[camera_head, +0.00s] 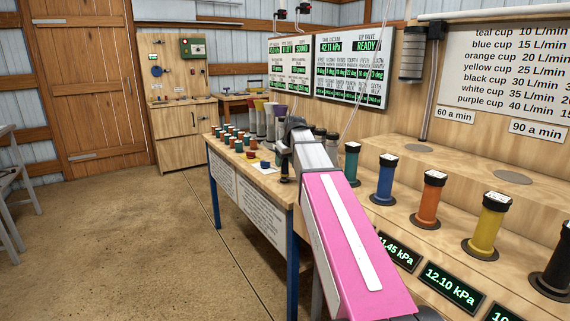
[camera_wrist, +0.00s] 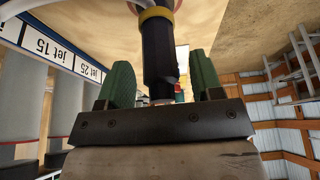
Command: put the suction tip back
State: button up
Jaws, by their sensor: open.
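In the wrist view my gripper (camera_wrist: 160,75) has its two green fingers spread. A black cylindrical piece with a yellow band (camera_wrist: 158,48) stands between them, with a gap clearly showing at the right finger and a narrower one at the left. A pale hose or fitting joins it at the top edge. I cannot tell for sure whether this piece is the suction tip. In the head view my gripper (camera_head: 290,135) is over the table's near edge, small and dark, with a dark upright part (camera_head: 284,165) below it.
The wooden table (camera_head: 262,180) holds several small coloured pieces (camera_head: 238,143) and upright cups (camera_head: 270,118). To the right, a bench carries teal, blue (camera_head: 384,180), orange (camera_head: 430,199), yellow (camera_head: 487,226) and black cylinders. Displays (camera_head: 345,68) hang behind.

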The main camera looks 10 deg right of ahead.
jog(key=v, duration=1.1)
